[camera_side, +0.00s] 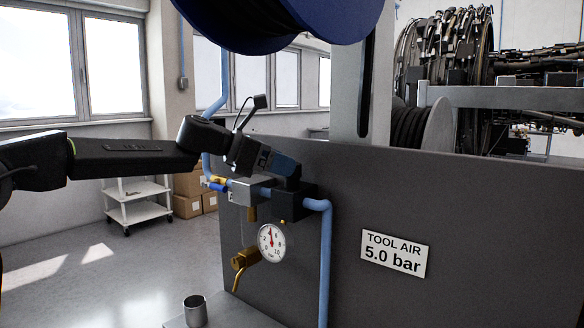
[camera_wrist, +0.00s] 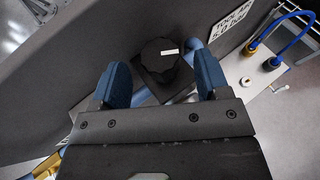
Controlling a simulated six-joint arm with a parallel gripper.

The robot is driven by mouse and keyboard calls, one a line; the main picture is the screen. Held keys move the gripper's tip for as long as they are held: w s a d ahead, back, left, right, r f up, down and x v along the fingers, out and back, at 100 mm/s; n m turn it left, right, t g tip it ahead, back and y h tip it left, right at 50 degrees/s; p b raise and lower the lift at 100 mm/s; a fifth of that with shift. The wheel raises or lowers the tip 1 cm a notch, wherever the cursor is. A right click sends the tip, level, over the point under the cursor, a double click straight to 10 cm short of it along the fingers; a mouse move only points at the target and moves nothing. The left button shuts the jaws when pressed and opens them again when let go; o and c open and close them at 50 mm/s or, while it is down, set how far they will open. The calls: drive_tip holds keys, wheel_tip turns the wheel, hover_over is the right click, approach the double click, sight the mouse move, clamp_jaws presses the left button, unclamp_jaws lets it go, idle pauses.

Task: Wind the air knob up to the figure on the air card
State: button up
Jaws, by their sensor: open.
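The air card (camera_side: 395,253) on the grey panel reads "TOOL AIR 5.0 bar"; part of it also shows in the wrist view (camera_wrist: 236,22). The black lobed air knob (camera_wrist: 158,66) has a white mark near its upper right. My gripper (camera_wrist: 160,60) is open, with one blue finger on each side of the knob and visible gaps between. In the side view my gripper (camera_side: 278,165) is over the black regulator block (camera_side: 295,204), and the knob is not clearly seen. The round gauge (camera_side: 271,243) below has a red needle pointing nearly straight up; its exact reading is too small to tell.
A blue pipe (camera_side: 325,262) runs down right of the regulator. Brass fittings (camera_side: 245,259) are left of the gauge. A metal cup (camera_side: 195,311) stands on a ledge below. A blue hose (camera_wrist: 280,45) loops at the right in the wrist view. A blue reel (camera_side: 270,22) hangs above.

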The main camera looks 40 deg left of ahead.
drive_tip(key=shift+x, duration=1.6)
drive_tip(key=c, duration=0.9)
drive_tip(key=shift+m+g+h, duration=1.1)
drive_tip(key=shift+m+h, duration=0.3)
drive_tip(key=shift+m, duration=0.1)
drive_tip(key=o, duration=0.9)
